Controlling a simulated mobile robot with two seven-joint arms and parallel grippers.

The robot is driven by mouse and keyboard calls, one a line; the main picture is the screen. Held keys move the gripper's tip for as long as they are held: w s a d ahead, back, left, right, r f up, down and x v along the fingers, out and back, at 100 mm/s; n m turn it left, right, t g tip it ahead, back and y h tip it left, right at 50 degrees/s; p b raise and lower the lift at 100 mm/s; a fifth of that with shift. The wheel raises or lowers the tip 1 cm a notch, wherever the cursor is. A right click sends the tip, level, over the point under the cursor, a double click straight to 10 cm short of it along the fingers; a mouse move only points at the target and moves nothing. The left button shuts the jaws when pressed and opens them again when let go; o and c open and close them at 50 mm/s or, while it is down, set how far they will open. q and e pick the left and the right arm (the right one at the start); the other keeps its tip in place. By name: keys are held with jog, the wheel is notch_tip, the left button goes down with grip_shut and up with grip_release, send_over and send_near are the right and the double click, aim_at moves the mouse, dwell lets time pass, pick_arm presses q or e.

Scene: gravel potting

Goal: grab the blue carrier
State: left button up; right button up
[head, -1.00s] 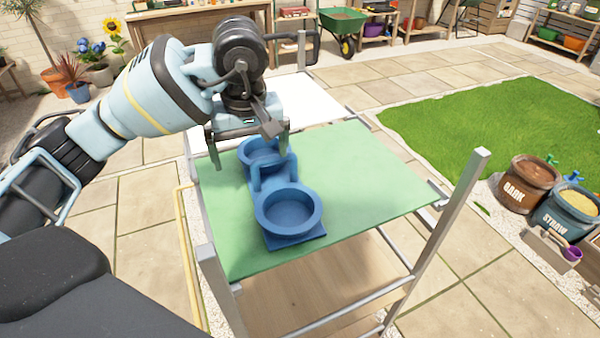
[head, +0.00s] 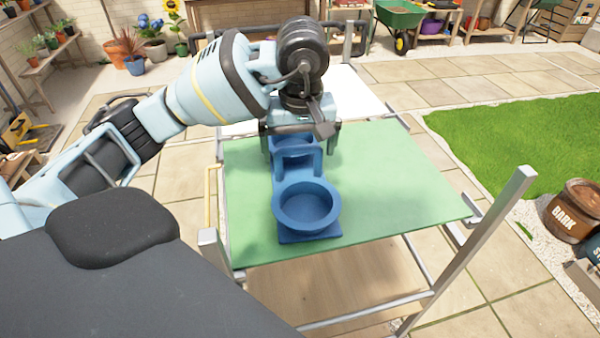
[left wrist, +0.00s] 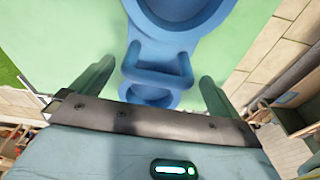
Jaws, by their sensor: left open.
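The blue carrier (head: 305,205) stands on the green top of a metal-framed table (head: 400,190). It has a round cup at the near end, another cup at the far end, and a raised handle (head: 298,150) between them. My left gripper (head: 292,155) is open over the far part of the carrier and partly hides the far cup. In the left wrist view the handle (left wrist: 158,78) crosses between the two spread fingers (left wrist: 160,95). I cannot tell whether the fingers touch it. My right gripper is not in view.
The green table top is clear to the right of the carrier. A white surface (head: 350,90) adjoins it behind. A metal post (head: 490,235) rises at the near right corner. A bark bucket (head: 577,208) stands on gravel beside the grass (head: 510,140).

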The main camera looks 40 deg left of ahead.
aim_at(298, 160)
pick_arm(q)
jog(key=shift+a+f, duration=0.1)
jog(key=shift+f, duration=0.35)
jog(key=f, duration=0.4)
jog(key=shift+w+a, duration=0.3)
jog(key=shift+w, duration=0.1)
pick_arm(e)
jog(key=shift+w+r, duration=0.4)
pick_arm(q)
jog(key=c, duration=0.8)
jog(key=shift+r, duration=0.1)
jog(key=shift+c, duration=0.2)
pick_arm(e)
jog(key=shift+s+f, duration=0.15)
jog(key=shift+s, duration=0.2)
